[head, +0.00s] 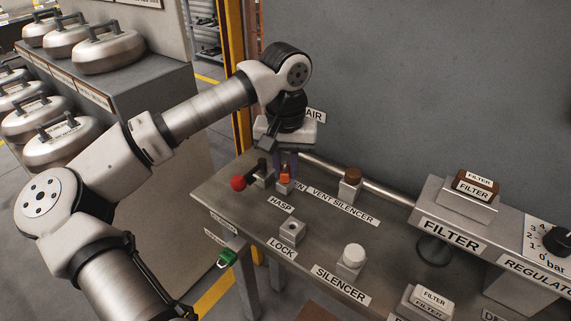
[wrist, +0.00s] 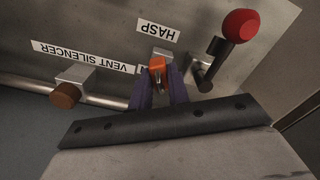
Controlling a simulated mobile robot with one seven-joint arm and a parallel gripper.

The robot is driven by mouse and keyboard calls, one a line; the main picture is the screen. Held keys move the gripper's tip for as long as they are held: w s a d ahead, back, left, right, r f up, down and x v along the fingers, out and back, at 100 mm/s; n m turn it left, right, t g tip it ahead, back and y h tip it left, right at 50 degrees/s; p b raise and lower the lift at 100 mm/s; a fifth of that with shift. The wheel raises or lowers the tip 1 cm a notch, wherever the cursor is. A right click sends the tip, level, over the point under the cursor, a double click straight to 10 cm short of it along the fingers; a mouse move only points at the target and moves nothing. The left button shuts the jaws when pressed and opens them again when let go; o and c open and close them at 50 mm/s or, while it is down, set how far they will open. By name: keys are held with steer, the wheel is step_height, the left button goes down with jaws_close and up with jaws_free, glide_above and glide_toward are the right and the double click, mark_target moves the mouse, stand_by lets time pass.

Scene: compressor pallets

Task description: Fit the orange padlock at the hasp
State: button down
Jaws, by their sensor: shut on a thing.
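The orange padlock (head: 285,171) is held between the dark purple fingers of my gripper (head: 285,164), at the small metal hasp block (head: 284,187) behind the HASP label. In the wrist view the padlock (wrist: 157,64) sits between the fingertips (wrist: 161,76), with a brassy part showing below its orange body. The hasp block (wrist: 161,53) is right beside it there. The padlock hides part of the block, and I cannot tell whether the two are engaged or only touching.
A lever with a red knob (head: 238,183) stands close left of the hasp. A brown-capped vent silencer (head: 351,183) stands to the right, with a pipe (head: 340,179) behind. The empty LOCK block (head: 292,232) and white-topped silencer (head: 351,261) stand nearer. A green padlock (head: 228,257) hangs at the bench edge.

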mark_target(286, 163)
steer(key=shift+f+b, duration=0.35)
steer(key=shift+f, duration=0.15)
steer(key=c, duration=1.3)
jaws_free()
steer(key=shift+o, duration=0.2)
steer(key=shift+r, duration=0.15)
step_height(286, 163, up, 14)
steer(key=shift+f, duration=0.2)
